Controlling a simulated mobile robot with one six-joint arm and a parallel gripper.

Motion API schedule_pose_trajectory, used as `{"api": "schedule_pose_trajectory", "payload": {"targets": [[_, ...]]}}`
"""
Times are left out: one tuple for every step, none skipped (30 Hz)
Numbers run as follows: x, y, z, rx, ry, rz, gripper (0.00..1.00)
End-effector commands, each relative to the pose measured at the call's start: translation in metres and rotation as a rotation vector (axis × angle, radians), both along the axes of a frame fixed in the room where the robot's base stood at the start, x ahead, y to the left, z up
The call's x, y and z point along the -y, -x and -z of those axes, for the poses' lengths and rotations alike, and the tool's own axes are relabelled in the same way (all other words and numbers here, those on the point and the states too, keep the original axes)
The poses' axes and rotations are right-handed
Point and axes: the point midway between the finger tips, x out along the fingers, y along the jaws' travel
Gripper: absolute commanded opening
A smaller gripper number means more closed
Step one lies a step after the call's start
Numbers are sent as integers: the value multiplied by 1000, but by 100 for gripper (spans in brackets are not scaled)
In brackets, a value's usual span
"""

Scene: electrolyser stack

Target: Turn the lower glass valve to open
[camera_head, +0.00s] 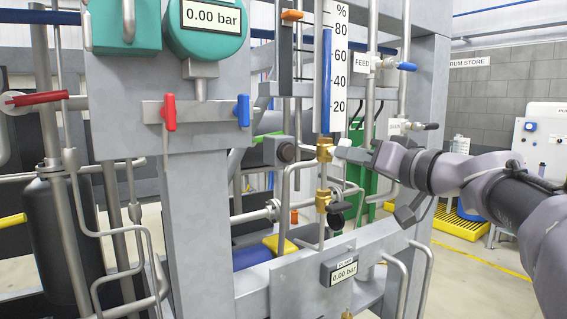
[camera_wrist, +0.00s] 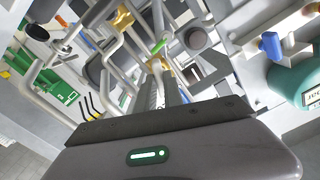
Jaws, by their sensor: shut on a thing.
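The sight glass (camera_head: 327,80) stands upright in the head view, with a blue column and a percent scale. At its lower end is the brass lower glass valve (camera_head: 325,150); brass also shows just ahead of the fingers in the wrist view (camera_wrist: 157,65). My gripper (camera_head: 350,153) reaches in from the right at this valve. In the wrist view the fingers (camera_wrist: 165,92) are close together at the brass body. My gripper is shut on the valve's handle, which the fingers mostly hide; its angle cannot be told.
A second brass fitting (camera_head: 322,200) with a black knob (camera_head: 336,221) is just below. Red (camera_head: 169,112) and blue (camera_head: 243,110) levers are at left. Pipes crowd the valve; open floor lies to the right.

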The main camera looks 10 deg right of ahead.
Motion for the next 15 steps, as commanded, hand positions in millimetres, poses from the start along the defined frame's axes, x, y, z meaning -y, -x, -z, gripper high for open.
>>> {"api": "schedule_pose_trajectory", "payload": {"targets": [[0, 0, 2, 6, 13, 0, 0], [0, 0, 2, 9, 19, 1, 0], [0, 0, 2, 12, 28, 1, 0], [0, 0, 1, 14, 33, 1, 0], [0, 0, 1, 15, 37, 1, 0], [0, 0, 1, 17, 41, 1, 0], [0, 0, 0, 17, 42, 1, 0], [0, 0, 0, 17, 43, 0, 0], [0, 0, 0, 17, 43, 0, 0], [0, 0, 0, 17, 43, 0, 0], [0, 0, 0, 17, 43, 0, 0], [0, 0, -1, 17, 43, 0, 0], [0, 0, -1, 17, 43, 0, 0], [0, 0, 0, 17, 43, 0, 0], [0, 0, 0, 17, 44, 0, 0]]}}
